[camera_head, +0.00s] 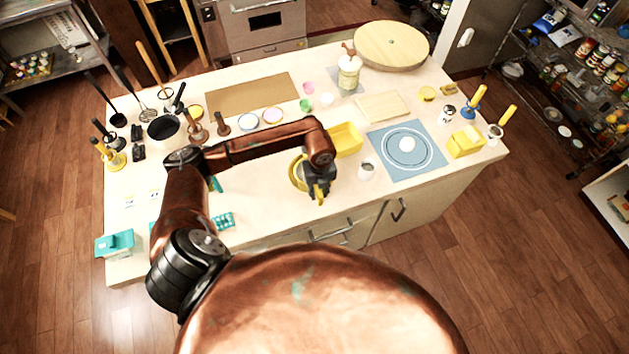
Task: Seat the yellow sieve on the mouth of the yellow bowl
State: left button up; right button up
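My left gripper (320,192) is over the front middle of the counter, pointing down. A yellow piece, which looks like part of the yellow sieve (318,188), shows between its dark fingers, and they look shut on it. A round yellow rim (295,172), which looks like the yellow bowl, shows just left of the gripper. The wrist hides its right part. I cannot tell where sieve and bowl separate or whether they touch. My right gripper is not in view.
A yellow square tub (348,138) stands just behind the wrist, and a small grey-white cup (366,170) is to the right. A blue mat (383,169) with a round plate lies farther right. Utensils crowd the counter's left end. The front left counter has some bare room.

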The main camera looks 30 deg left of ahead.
pick_arm(q)
jog(key=shift+r+p, duration=1.35)
jog(key=shift+r, duration=1.05)
jog(key=shift+o, duration=0.3)
jog(key=o, duration=0.5)
notch_tip(320, 180, up, 12)
